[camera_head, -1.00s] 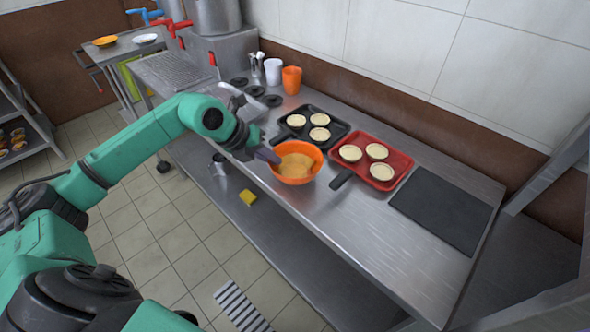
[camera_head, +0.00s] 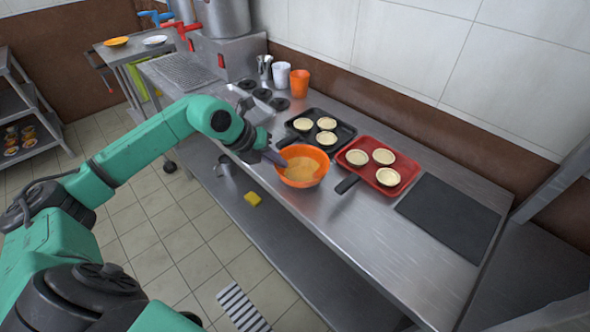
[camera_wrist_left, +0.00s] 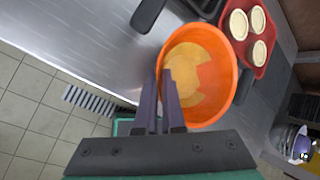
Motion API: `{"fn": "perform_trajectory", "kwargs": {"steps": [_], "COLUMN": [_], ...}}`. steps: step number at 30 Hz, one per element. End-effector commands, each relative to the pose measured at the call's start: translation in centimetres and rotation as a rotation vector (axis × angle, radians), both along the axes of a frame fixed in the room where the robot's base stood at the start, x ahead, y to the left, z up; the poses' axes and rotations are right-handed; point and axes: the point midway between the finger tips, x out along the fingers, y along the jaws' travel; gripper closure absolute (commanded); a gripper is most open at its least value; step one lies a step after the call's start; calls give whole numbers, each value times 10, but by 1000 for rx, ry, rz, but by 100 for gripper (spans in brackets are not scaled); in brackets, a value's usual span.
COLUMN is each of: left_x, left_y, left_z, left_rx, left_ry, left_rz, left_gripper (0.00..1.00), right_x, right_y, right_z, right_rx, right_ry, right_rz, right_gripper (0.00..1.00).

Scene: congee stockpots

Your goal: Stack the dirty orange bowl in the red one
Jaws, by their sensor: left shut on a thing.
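The dirty orange bowl (camera_head: 289,180) has yellowish residue inside and is at the front edge of the steel counter. I cannot tell whether it touches the counter. My left gripper (camera_head: 276,158) is shut on its left rim. In the left wrist view, the fingers (camera_wrist_left: 168,102) reach over the near rim of the bowl (camera_wrist_left: 226,72). I cannot make out a red bowl in any view. My right gripper is not in view.
A black pan (camera_head: 303,137) and a red pan (camera_head: 356,170), both with pale tart shells, lie behind and right of the bowl. A dark board (camera_head: 450,217) lies further right. Orange (camera_head: 300,84) and white (camera_head: 281,75) cups stand behind. The front right counter is bare.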

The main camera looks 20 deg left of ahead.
Motion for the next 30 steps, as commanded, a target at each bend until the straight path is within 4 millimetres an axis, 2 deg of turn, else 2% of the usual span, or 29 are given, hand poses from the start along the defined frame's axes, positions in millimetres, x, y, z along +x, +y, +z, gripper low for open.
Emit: {"fn": "perform_trajectory", "kwargs": {"steps": [5,8,11,15,18,21,25,30], "left_x": [0,1,2,2,1,1,0,0], "left_y": [0,0,0,-1,-1,-1,0,0], "left_z": [6,20,49,109,146,174,195,201], "left_rx": [0,0,-1,-3,-3,-2,-1,-1], "left_ry": [0,-3,-11,-13,-8,-6,-3,1], "left_rz": [0,0,0,-1,-1,-2,0,0], "left_gripper": [100,100,100,100,100,100,100,100], "right_x": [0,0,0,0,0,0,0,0], "right_y": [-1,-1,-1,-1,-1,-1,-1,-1], "right_z": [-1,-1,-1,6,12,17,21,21], "right_rx": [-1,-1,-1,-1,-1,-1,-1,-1], "right_ry": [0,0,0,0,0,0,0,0], "right_rz": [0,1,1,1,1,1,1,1], "right_gripper": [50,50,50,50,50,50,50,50]}}
